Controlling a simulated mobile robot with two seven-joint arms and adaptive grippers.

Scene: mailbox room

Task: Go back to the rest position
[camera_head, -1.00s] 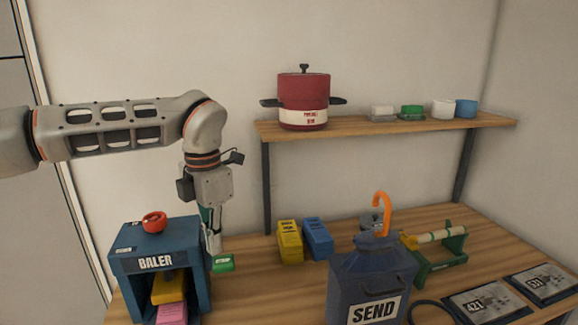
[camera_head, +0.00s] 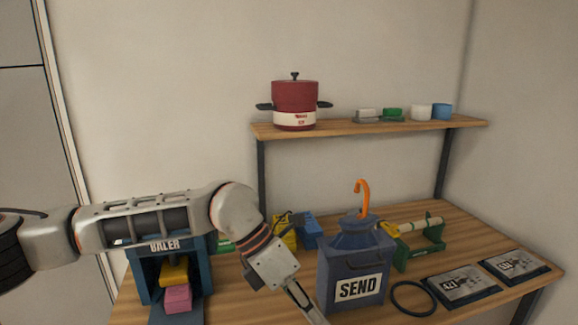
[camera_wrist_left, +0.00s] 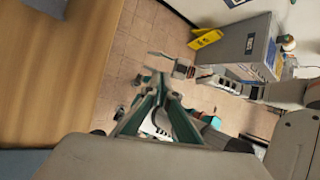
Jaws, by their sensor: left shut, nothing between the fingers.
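The baler holds yellow (camera_head: 174,273) and pink (camera_head: 177,298) blocks. A yellow block (camera_head: 285,237) and a blue block (camera_head: 308,230) stand behind my arm. A green stand (camera_head: 420,248), black ring (camera_head: 413,298) and two plates lie right. The shelf (camera_head: 370,128) holds a red pot (camera_head: 295,103).

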